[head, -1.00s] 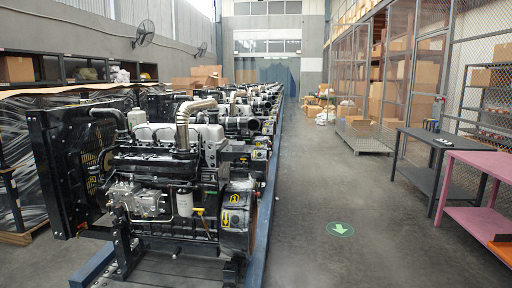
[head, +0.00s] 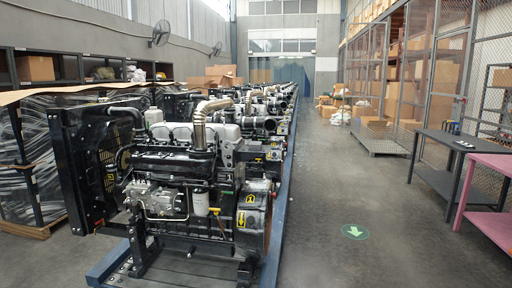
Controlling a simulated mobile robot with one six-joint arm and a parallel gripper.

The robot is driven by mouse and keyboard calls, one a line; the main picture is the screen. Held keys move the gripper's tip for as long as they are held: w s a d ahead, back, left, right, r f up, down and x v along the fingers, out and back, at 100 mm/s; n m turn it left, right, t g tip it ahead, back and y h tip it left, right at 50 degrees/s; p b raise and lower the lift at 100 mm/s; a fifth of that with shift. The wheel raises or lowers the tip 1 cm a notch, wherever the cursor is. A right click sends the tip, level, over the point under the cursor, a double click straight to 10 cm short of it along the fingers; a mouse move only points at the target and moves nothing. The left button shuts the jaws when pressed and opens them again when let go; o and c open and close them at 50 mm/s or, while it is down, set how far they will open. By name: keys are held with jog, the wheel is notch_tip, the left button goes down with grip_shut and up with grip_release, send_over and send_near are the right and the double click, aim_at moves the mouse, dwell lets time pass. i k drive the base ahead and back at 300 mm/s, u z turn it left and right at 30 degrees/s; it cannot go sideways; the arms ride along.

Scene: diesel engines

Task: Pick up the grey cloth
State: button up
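I cannot make out a grey cloth for certain. A pale grey-white bundle (head: 136,74) lies in the dark shelf unit (head: 70,55) along the left wall; it is too small to tell whether it is cloth. A darker greyish lump (head: 104,73) sits in the compartment to its left. My gripper is not in view.
A row of black diesel engines (head: 185,165) on a blue-edged base fills the left and middle. A dark table (head: 445,145), a pink table (head: 490,165) and mesh cages (head: 450,50) line the right.

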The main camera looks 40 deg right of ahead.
aim_at(254, 145)
jog(key=u, duration=0.05)
jog(key=i, duration=1)
jog(key=z, duration=0.05)
